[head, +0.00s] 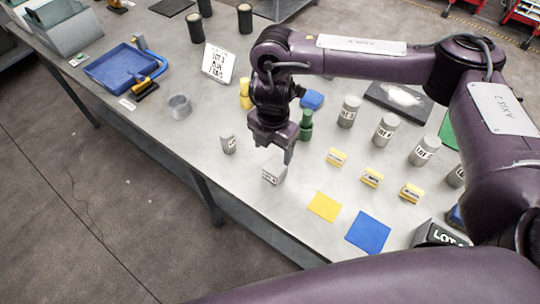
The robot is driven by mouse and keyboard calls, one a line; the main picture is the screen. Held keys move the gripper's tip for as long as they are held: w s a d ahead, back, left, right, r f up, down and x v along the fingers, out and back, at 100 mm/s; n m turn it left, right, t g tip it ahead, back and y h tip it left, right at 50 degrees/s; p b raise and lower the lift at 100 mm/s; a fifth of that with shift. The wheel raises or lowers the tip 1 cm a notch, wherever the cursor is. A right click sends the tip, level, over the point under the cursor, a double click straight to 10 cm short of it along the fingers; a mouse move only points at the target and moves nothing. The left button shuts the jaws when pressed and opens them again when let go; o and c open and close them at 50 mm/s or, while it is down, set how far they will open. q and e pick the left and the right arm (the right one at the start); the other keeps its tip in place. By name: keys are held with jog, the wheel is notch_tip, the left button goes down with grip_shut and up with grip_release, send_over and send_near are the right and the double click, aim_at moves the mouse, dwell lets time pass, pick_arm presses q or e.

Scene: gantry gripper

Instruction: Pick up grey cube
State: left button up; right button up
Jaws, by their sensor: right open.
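A light grey cube (273,174) with dark lettering on its front face stands near the front edge of the grey table. My right gripper (273,150) points down just above and behind the cube, with its jaws open. One finger hangs close to the cube's upper right side and partly overlaps it in the picture. I cannot tell whether the finger touches it. My left gripper is not in view.
A small grey labelled cylinder (228,144) stands left of the cube, and a green piece (306,124) behind it. Yellow blocks (336,157) and grey cylinders (385,130) stand to the right. A yellow square (324,206) and a blue square (368,232) lie flat in front.

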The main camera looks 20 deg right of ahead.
aim_at(275, 166)
jog(key=s+f, duration=0.2)
jog(key=f, duration=0.1)
notch_tip(275, 166, down, 3)
jog(key=shift+w+d+r, duration=0.1)
jog(key=shift+r, duration=0.1)
jog(key=shift+f, duration=0.55)
jog(key=c, duration=1.2)
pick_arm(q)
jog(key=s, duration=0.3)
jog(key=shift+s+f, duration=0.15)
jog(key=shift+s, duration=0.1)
pick_arm(e)
jog(key=shift+c, duration=0.3)
jog(key=shift+r, duration=0.1)
